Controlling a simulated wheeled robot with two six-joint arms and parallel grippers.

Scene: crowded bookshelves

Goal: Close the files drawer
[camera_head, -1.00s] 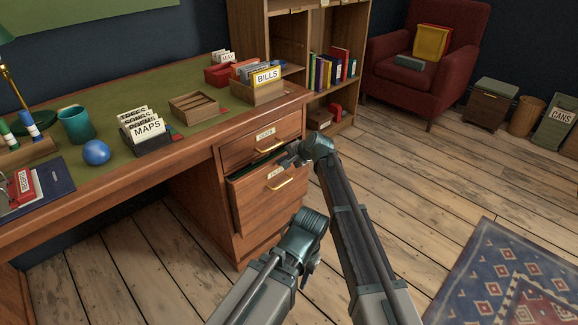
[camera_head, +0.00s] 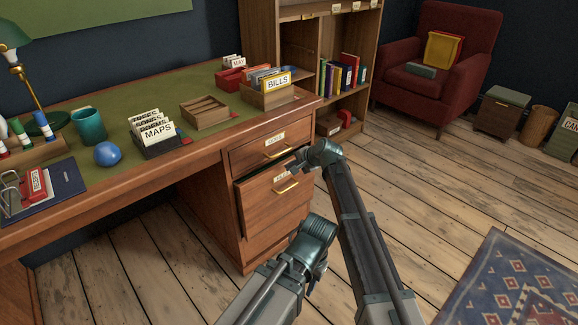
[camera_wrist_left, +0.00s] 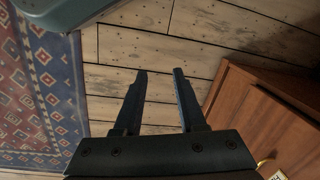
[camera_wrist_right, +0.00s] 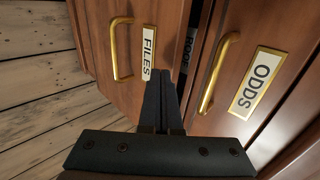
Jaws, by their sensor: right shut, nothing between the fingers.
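The files drawer (camera_head: 268,208) is the lower wooden drawer in the desk's right pedestal, with a brass handle and a label. It stands slightly out, with a dark gap along its top. In the right wrist view, its front (camera_wrist_right: 98,55) carries the FILES label, and a dark strip shows in the gap beside it. My right gripper (camera_head: 294,165) is shut and empty at the drawer's upper edge, its tips close to the FILES label; I cannot tell whether they touch. My left gripper (camera_wrist_left: 160,72) is open and empty above the floor, away from the drawer.
The ODDS drawer (camera_head: 268,150) above looks closed. The desk top (camera_head: 95,185) holds a BILLS box, a MAPS box, a tray, a blue ball and a cup. A bookshelf (camera_head: 305,45) stands behind. The wooden floor right of the desk is clear up to the rug (camera_head: 515,290).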

